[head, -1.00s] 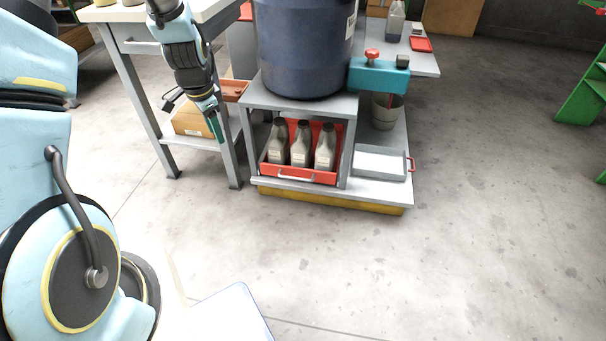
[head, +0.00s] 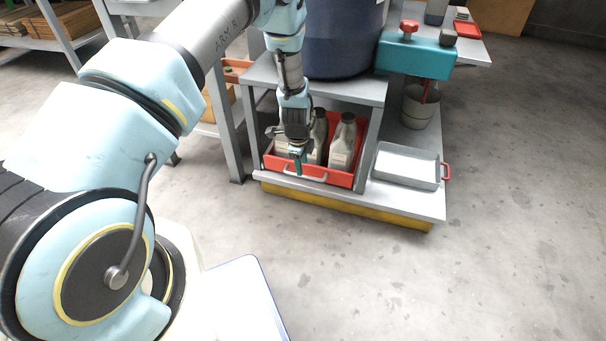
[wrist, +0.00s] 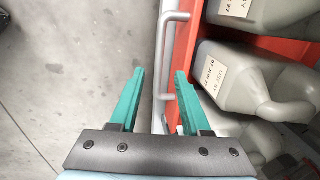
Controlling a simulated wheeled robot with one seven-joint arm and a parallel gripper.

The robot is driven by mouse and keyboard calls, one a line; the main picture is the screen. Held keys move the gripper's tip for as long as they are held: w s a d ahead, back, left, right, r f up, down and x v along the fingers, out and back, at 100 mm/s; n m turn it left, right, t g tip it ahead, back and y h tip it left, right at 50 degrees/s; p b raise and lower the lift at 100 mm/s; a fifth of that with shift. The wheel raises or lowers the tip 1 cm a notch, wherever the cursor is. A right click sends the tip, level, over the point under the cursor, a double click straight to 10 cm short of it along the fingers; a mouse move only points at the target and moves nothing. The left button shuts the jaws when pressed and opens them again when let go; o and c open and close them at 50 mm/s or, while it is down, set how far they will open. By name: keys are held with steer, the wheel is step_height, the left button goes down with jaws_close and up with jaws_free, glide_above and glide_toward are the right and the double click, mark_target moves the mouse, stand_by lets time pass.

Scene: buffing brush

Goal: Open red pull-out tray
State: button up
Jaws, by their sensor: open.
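The red pull-out tray (head: 341,178) sits in the lower bay of the grey stand and holds several grey bottles (head: 343,142). Its pale bar handle (head: 308,175) is on the front face. My gripper (head: 298,166) is in front of the tray, partly hiding the bottles and the handle's left end. In the wrist view my gripper (wrist: 159,82) is open, with two teal fingers. The handle (wrist: 168,55) lies between the finger lines, nearer the right finger, and the red tray wall (wrist: 188,75) is just to the right. I cannot tell if the fingers touch it.
A blue drum (head: 345,38) stands on top of the grey stand (head: 350,88). A shallow grey tray with a red handle (head: 408,166) and a bucket (head: 420,105) are on the right shelf. The floor (head: 400,285) in front is clear.

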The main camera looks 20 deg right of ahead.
steer(key=shift+w+d+f+b, duration=0.15)
steer(key=shift+f+b, duration=0.1)
steer(key=shift+f, duration=0.95)
steer(key=shift+w+d+f+b, duration=0.15)
steer(key=shift+f+b, duration=0.1)
steer(key=shift+f, duration=0.9)
jaws_close()
